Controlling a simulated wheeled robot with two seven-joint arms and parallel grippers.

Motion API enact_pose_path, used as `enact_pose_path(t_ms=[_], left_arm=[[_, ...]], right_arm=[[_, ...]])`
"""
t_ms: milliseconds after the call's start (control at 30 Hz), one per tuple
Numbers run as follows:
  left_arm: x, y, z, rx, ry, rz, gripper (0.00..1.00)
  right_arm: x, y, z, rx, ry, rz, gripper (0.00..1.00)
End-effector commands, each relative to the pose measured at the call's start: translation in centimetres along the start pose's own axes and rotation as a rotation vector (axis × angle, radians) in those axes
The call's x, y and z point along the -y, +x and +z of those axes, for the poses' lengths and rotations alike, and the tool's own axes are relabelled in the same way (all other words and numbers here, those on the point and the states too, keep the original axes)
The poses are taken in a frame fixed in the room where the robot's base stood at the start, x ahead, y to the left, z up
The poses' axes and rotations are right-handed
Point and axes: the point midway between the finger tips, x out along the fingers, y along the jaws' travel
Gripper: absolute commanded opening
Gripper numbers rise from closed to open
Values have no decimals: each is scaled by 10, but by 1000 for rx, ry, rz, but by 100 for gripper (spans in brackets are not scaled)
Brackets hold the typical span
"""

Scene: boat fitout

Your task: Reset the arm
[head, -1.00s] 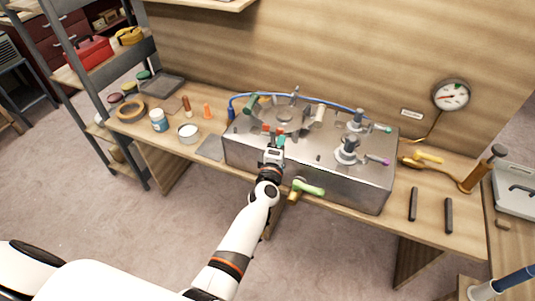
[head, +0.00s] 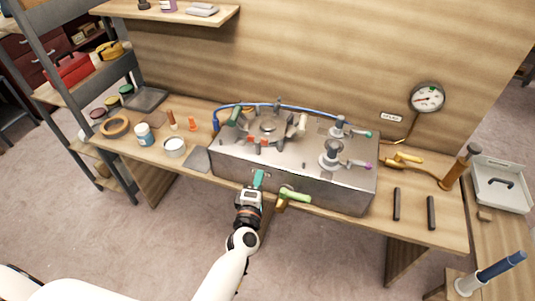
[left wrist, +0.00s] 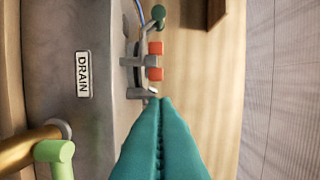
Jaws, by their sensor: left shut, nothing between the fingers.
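My left gripper (head: 259,179) is in front of the steel tank box (head: 300,185) on the bench, close to its front face. Its teal fingers (left wrist: 160,140) are shut together with nothing between them in the left wrist view. The green-handled valve (head: 294,195) on the tank's front is just right of the gripper; its green handle (left wrist: 55,152) also shows in the left wrist view. A DRAIN label (left wrist: 83,74) is on the tank face. Orange-red handles (head: 257,144) stand on the tank top, beyond the gripper. My right gripper is not in view.
A blue hose (head: 285,105) runs along the back of the tank top. A gauge (head: 427,97) is on the back wall. A jar (head: 144,134), a white tin (head: 174,147) and a tape ring (head: 115,127) stand at bench left. Two dark bars (head: 396,204) lie at right. Floor in front is clear.

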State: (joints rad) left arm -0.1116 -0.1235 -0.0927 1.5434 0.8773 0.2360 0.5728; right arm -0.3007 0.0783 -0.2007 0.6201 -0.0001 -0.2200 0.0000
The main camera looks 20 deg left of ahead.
Motion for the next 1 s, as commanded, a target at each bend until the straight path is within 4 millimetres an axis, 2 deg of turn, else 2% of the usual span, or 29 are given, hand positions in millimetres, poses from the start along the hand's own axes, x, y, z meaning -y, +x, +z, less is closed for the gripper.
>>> enact_pose_path(t_ms=[167, 267, 367, 467, 500, 567, 600, 667, 700, 767, 900, 967, 1000], left_arm=[[-1, 0, 0, -1, 3, 2, 0], [-18, -4, -3, -21, 48, 33, 0], [-62, -17, -10, -77, 168, 113, 0], [-128, -43, -16, -174, 350, 231, 0], [-156, -57, -18, -220, 428, 282, 0], [-196, -81, -17, -295, 545, 357, 0], [-222, -98, -16, -346, 619, 404, 0], [-259, -126, -12, -428, 725, 473, 0], [-282, -146, -9, -485, 794, 518, 0], [-315, -178, -1, -572, 894, 583, 0], [-382, -259, 25, -794, 1107, 725, 0], [-405, -296, 38, -896, 1190, 780, 0], [-418, -320, 49, -963, 1241, 815, 0]], right_arm=[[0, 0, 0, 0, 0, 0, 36], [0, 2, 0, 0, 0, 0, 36], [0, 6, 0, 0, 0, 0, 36], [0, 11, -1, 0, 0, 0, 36], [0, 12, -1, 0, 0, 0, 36], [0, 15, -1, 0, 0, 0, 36], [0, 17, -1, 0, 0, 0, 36], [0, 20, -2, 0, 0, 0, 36], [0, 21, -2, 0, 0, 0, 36], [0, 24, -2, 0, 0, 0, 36], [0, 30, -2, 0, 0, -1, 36], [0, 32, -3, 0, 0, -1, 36], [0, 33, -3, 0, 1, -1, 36]])
